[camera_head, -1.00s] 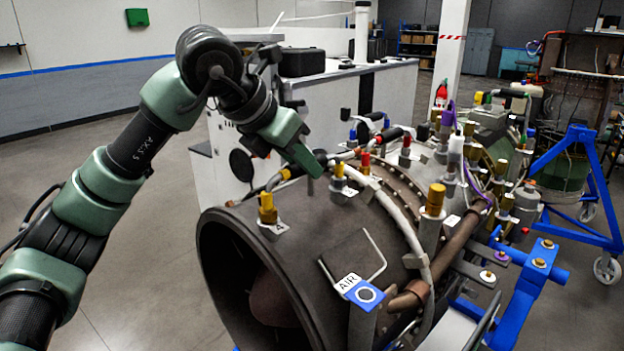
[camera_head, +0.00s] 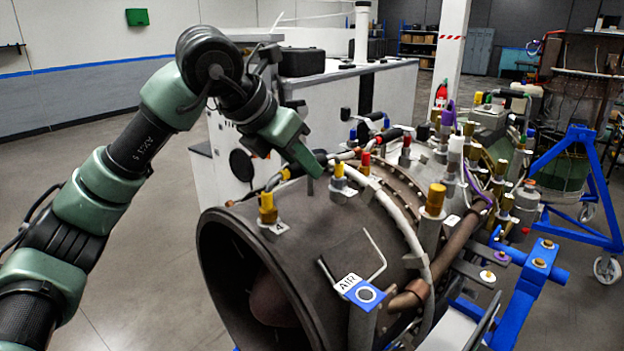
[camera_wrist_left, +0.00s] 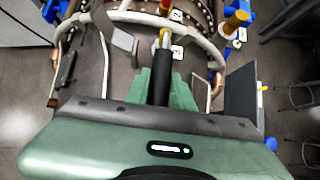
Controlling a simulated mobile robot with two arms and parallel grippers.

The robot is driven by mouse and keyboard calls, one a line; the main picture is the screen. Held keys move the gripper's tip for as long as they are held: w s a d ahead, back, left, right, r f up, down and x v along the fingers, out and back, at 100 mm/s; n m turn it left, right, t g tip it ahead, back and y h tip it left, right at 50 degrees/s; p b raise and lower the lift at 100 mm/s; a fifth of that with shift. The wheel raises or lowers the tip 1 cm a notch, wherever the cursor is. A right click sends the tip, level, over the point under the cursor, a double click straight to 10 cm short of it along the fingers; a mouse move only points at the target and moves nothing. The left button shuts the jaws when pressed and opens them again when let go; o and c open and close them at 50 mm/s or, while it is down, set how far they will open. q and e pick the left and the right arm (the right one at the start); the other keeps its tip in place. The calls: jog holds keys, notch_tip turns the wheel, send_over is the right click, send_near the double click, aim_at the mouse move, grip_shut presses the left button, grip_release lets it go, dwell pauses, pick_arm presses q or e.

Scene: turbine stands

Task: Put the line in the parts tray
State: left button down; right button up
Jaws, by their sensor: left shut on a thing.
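My left gripper (camera_head: 314,172) reaches down from the left to the top of the brown turbine casing (camera_head: 330,240). In the left wrist view its green fingers (camera_wrist_left: 160,90) are shut on a black sleeve (camera_wrist_left: 163,75), which looks like part of the line. A yellow fitting (camera_wrist_left: 165,38) shows just beyond the sleeve, by a label; I cannot tell whether the two are joined. In the head view the gripper hides most of the held part. I cannot make out a parts tray for certain in either view. My right gripper is not in view.
A pale hose (camera_head: 405,232) curves over the casing. A white cabinet (camera_head: 350,95) stands behind. A blue stand (camera_head: 525,300) is at the right. Open floor lies at the left.

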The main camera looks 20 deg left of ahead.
pick_arm(q)
jog(key=shift+r+p, duration=0.5)
jog(key=shift+r, duration=0.2)
jog(key=shift+r+p, duration=0.7)
jog(key=shift+r, duration=0.15)
